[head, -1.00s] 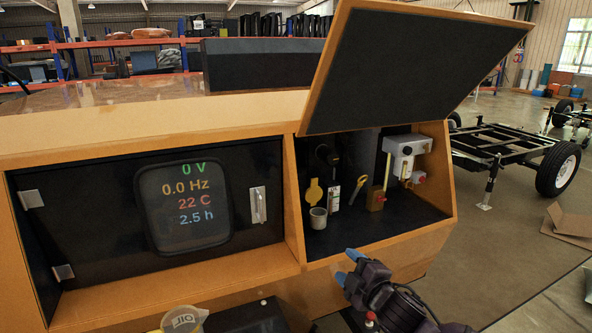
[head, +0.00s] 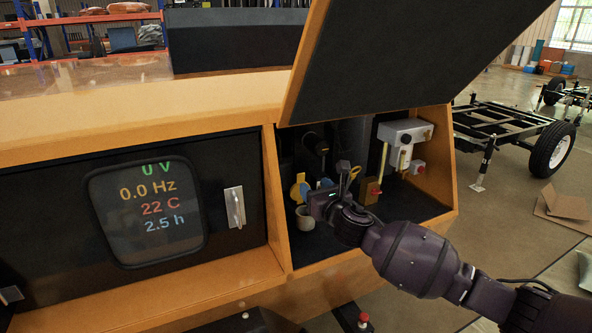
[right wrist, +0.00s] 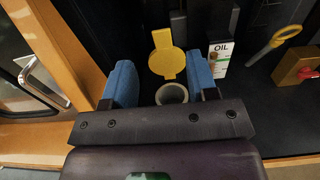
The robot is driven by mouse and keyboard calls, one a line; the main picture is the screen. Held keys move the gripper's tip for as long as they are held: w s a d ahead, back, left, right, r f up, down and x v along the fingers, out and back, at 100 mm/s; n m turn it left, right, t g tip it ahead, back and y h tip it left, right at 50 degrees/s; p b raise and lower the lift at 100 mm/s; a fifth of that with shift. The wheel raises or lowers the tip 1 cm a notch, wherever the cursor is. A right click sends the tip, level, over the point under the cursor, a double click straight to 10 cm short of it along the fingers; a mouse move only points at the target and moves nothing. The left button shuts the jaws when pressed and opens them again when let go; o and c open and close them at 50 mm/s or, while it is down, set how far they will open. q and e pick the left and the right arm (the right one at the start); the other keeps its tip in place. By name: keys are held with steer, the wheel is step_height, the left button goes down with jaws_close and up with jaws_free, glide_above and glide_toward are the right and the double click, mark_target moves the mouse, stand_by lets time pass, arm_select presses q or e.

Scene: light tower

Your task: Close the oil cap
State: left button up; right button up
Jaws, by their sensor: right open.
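The yellow oil cap (right wrist: 164,55) stands flipped up at the back of the grey filler neck (right wrist: 172,93), whose round mouth is uncovered in the right wrist view. In the head view the cap (head: 297,187) and neck (head: 304,217) show beside my gripper, partly hidden. My right gripper (right wrist: 164,84) is open, with one blue fingertip on each side of the neck and cap. It is empty, and I cannot tell whether a finger touches them. In the head view the right gripper (head: 318,190) reaches into the open compartment. My left gripper is not in view.
The raised black lid (head: 400,60) hangs over the compartment. A white OIL label (right wrist: 219,54), a yellow dipstick handle (right wrist: 287,36) and a brass block with a red knob (right wrist: 298,68) stand to the right. An orange frame post (head: 274,200) borders the left side.

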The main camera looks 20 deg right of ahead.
mark_target(301, 174)
steer(key=w, duration=0.3)
steer(key=w+b, duration=0.1)
steer(key=w, duration=0.2)
steer(key=w+b, duration=0.1)
steer(key=w, duration=0.3)
steer(key=shift+a+f, duration=0.15)
steer(key=shift+f, duration=0.1)
steer(key=shift+w+r, duration=0.1)
steer(key=shift+w, duration=0.35)
steer(key=shift+c, duration=0.4)
steer(key=shift+b, duration=0.3)
jaws_close()
